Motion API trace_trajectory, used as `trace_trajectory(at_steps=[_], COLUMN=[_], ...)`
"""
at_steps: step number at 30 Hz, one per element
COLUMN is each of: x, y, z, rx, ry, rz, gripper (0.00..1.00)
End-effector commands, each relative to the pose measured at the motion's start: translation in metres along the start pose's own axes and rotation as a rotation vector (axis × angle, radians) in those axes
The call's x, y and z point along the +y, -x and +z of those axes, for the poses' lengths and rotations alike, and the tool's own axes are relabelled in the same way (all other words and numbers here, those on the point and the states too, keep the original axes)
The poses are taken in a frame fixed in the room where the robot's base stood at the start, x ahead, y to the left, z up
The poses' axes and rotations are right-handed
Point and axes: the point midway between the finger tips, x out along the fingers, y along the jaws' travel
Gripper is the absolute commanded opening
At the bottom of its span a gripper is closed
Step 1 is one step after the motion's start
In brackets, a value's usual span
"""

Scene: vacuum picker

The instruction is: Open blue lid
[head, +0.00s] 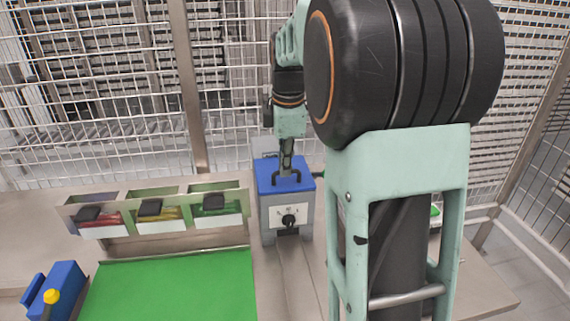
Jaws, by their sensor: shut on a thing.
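The blue lid (267,183) lies flat on top of a grey box (270,215) with a white front panel and a black knob (289,221). A dark handle stands on the lid. My gripper (287,172) points down at the lid from above and is shut on the handle (298,178). The fingertips are small in this view, so the exact contact is hard to make out. The lid looks closed on the box.
A blue device with a yellow button (51,296) is at the lower left. Wire fencing (100,90) stands behind the table.

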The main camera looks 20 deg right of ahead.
Motion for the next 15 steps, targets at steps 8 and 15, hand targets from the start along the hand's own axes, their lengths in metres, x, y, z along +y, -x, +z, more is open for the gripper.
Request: trace_trajectory(at_steps=[8, 15], x=[0.001, 0.011], y=[0.002, 0.016], z=[0.0, 0.001], rx=[0.0, -0.001], ry=[0.0, -0.001], rz=[0.0, 0.002], gripper=[0.0, 0.0])
